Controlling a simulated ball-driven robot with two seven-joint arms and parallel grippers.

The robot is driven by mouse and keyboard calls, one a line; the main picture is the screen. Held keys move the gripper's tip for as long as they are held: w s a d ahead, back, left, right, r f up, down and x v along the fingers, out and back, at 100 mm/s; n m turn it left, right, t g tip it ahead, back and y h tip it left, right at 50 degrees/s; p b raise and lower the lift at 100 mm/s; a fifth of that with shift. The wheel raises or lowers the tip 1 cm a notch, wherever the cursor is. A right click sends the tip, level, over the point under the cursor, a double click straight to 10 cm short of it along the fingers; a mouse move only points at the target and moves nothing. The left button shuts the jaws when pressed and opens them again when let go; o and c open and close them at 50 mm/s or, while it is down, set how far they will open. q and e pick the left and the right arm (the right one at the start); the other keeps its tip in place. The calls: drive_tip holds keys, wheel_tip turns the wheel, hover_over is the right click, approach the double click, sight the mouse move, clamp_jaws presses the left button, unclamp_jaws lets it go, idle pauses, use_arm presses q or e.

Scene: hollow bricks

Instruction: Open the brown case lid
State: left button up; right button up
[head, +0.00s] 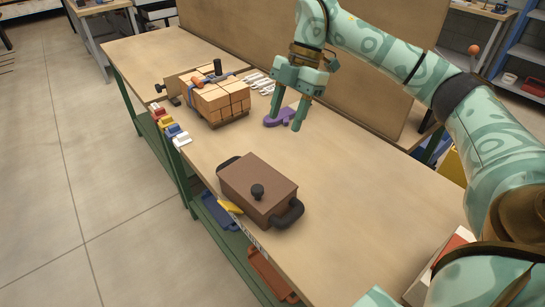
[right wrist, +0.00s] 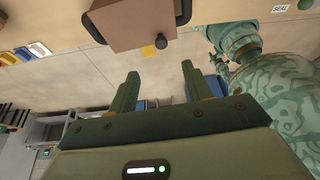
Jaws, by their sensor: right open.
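The brown case (head: 250,180) stands on the near part of the workbench in the head view. I cannot make out my left gripper.
A strapped stack of tan bricks (head: 222,100) stands at the back left. A purple object (head: 275,121) lies behind my right fingers. Coloured blocks (head: 162,117) line the left edge. A tall brown panel (head: 370,85) borders the bench's far side.

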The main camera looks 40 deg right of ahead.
drive_tip(key=b+x, duration=0.2)
drive_tip(key=x, duration=0.8)
drive_tip(key=shift+f, duration=0.4)
drive_tip(key=shift+a, duration=0.1)
drive_tip(key=shift+w, duration=0.1)
clamp_jaws()
idle(0.4)
